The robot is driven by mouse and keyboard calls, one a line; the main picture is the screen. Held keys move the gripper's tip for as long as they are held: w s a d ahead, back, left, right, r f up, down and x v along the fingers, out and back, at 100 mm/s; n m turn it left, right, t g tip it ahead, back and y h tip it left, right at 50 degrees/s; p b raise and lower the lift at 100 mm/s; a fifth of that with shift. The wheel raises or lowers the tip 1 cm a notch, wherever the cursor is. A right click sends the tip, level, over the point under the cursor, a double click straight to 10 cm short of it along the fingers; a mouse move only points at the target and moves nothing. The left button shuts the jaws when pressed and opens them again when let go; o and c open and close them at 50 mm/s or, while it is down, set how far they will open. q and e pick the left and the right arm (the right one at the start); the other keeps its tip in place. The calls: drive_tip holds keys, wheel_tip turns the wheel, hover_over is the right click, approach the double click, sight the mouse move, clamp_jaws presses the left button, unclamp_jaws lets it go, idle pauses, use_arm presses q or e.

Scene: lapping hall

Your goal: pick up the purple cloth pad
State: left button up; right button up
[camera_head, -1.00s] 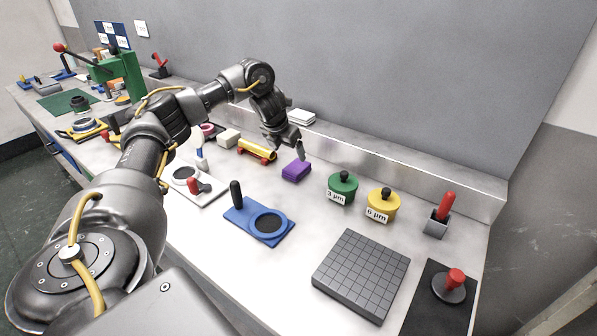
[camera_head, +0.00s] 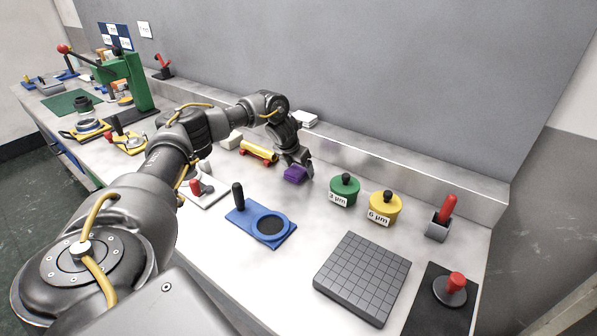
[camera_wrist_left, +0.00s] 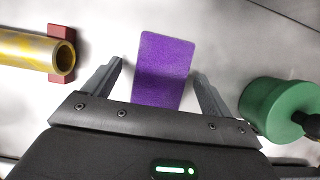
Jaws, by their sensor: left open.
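The purple cloth pad (camera_head: 294,175) lies on the bench top, partly covered by my gripper in the head view. In the left wrist view the pad (camera_wrist_left: 163,68) lies between and ahead of the two fingers. My left gripper (camera_head: 300,167) is open right at the pad. In the left wrist view its fingers (camera_wrist_left: 158,76) stand on either side of the pad, with a gap visible on both sides. Whether the fingertips touch the bench is hard to tell. My right gripper is not in view.
A green lidded pot (camera_head: 344,190) stands close to the right of the pad, with a yellow pot (camera_head: 384,208) beyond it. A yellow tube on red supports (camera_head: 259,152) lies to the left. A blue plate with a ring (camera_head: 262,222) is in front. White blocks (camera_head: 305,119) lie behind.

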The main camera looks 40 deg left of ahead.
use_arm(q)
drive_tip(key=shift+f, duration=0.2)
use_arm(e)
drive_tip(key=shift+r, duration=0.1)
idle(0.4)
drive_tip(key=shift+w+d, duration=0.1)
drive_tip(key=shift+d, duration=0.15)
use_arm(q)
drive_tip(key=c, duration=1.1)
drive_tip(key=shift+o, duration=0.2)
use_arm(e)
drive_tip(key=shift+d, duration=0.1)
